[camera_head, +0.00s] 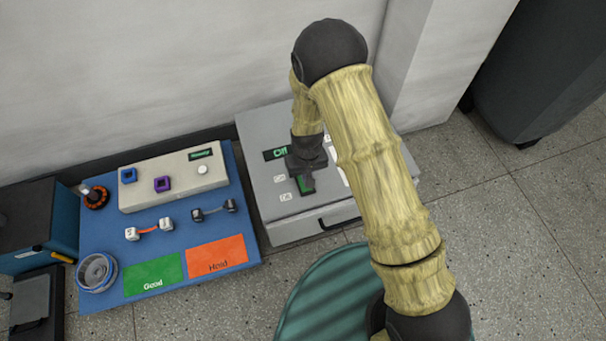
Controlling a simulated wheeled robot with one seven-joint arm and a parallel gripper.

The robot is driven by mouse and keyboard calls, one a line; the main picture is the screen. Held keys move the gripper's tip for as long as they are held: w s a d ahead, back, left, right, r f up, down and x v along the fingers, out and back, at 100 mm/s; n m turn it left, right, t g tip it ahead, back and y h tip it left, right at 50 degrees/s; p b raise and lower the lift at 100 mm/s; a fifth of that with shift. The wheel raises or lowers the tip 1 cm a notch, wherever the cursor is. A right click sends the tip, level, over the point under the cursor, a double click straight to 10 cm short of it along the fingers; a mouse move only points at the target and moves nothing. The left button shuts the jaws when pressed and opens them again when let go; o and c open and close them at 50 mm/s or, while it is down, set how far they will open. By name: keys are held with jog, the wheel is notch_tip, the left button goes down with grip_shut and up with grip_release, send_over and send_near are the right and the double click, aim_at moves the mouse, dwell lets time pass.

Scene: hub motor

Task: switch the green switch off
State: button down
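The green switch (304,188) is on the sloped top of a grey box (265,205) against the wall. Part of the switch is hidden by my gripper (310,180), which reaches down over it from above. The fingertips are dark and small at this size, and I cannot tell whether they touch the switch or are open or shut. A dark display (272,155) with green lettering that seems to read "Off" sits just behind the switch. My arm covers the right part of the box.
A blue board (110,262) to the left holds a white block (190,185), small cubes, two dumbbell-shaped parts, a round metal part (97,272), a green pad (153,276) and an orange pad (217,256). A dark cabinet (540,60) stands at right. Open floor lies at lower right.

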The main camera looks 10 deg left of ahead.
notch_tip(320, 180, up, 4)
jog(key=p, duration=0.3)
dwell(0.7)
jog(key=w+d+r+m+t+p, duration=0.1)
jog(key=d+r+m, duration=0.1)
jog(key=d+r, duration=0.6)
jog(key=w+d+r+m, duration=0.1)
jog(key=d+r, duration=0.5)
jog(key=r, duration=0.4)
jog(key=s+d+r+m+t+p, duration=0.1)
jog(key=s+d+r+m+t, duration=0.15)
jog(key=s+d+r, duration=0.85)
notch_tip(320, 180, up, 37)
jog(key=w+p, duration=0.2)
jog(key=p, duration=3.6)
jog(key=shift+d+r+m+g, duration=0.15)
jog(key=shift+d+m+g, duration=0.15)
jog(key=shift+m+g, duration=0.15)
